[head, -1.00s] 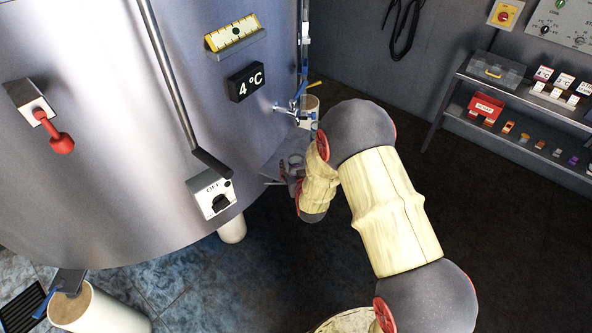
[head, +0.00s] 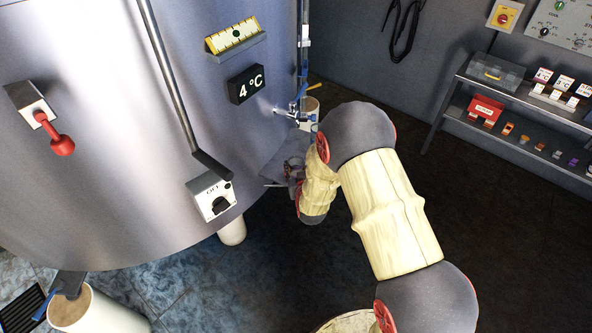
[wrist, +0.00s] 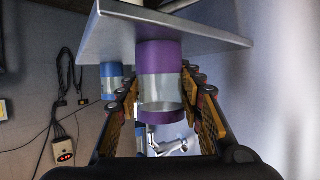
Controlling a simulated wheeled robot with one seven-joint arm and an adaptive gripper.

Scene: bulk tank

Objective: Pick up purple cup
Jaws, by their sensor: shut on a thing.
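The purple cup (wrist: 160,55) is in the middle of the wrist view, purple at both ends with a pale grey band between. My gripper (wrist: 160,98) is shut on it, with one finger on each side of the grey band. One end of the cup is against or very close to the grey plate (wrist: 215,35); I cannot tell whether they touch. In the head view my gripper (head: 294,176) is beside the small plate at the tank's side, partly behind my arm. The cup cannot be made out clearly there.
A blue-and-grey cup (wrist: 113,82) is left of the held cup in the wrist view. The big steel tank (head: 120,130) fills the head view's left. A shelf rack (head: 530,120) with small items stands right. Dark floor (head: 500,260) is clear at lower right.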

